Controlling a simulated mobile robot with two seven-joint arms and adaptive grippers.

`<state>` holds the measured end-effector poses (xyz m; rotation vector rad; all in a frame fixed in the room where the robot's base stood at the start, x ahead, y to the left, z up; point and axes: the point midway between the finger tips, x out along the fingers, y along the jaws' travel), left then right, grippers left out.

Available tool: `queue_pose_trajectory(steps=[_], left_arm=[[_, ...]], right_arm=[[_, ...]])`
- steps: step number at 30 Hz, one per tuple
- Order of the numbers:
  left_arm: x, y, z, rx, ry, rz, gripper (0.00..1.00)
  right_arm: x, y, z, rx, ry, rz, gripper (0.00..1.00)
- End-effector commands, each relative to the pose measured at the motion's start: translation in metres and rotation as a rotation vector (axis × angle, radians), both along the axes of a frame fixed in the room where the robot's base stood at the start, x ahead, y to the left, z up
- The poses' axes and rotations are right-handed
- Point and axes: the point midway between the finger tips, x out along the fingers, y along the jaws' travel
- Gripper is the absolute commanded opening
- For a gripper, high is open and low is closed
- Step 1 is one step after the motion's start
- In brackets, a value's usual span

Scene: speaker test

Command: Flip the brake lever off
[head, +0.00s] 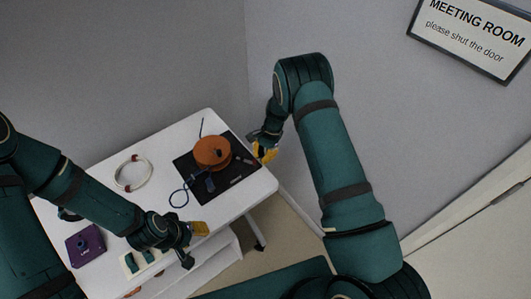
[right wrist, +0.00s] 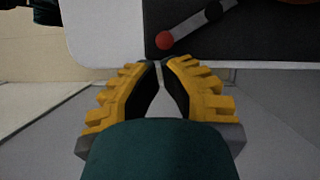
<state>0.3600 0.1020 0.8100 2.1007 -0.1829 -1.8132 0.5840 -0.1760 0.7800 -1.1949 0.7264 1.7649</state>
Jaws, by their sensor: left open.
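The brake lever (right wrist: 190,27) is a grey bar with a red ball at its near end and a black part further along. It lies over the dark mat (head: 190,163), beside an orange-brown spool (head: 212,152). My right gripper (head: 264,153) is at the right edge of the white table. In the right wrist view its yellow fingers (right wrist: 161,64) nearly meet, with only a thin gap and nothing held. The red ball is just beyond the fingertips, apart from them. My left gripper (head: 198,243) is open and empty over the front of the table.
On the table (head: 150,200) are a white ring with red parts (head: 132,173), a purple box (head: 86,245) and a pale tray with teal pieces (head: 142,262). A dark blue cord (head: 179,198) lies at the mat's left. Walls stand behind and to the right.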

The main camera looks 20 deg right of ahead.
Motion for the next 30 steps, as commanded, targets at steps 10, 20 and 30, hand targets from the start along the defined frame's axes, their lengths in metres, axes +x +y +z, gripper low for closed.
queue_pose_trajectory(steps=[10, 20, 30], left_arm=[[0.0001, 0.0000, 0.0001, 0.000, 0.000, 0.000, 0.48], [0.0004, 0.0001, 0.0011, 0.000, -0.001, 0.000, 0.48], [0.0007, 0.0001, 0.0020, 0.000, -0.002, 0.002, 0.48]], right_arm=[[-0.0006, -0.0001, 0.0002, 0.000, 0.000, -0.009, 0.00], [-0.0048, 0.0014, 0.0000, 0.000, 0.000, -0.065, 0.00], [-0.0086, 0.0032, 0.0005, 0.001, 0.000, -0.123, 0.00]])
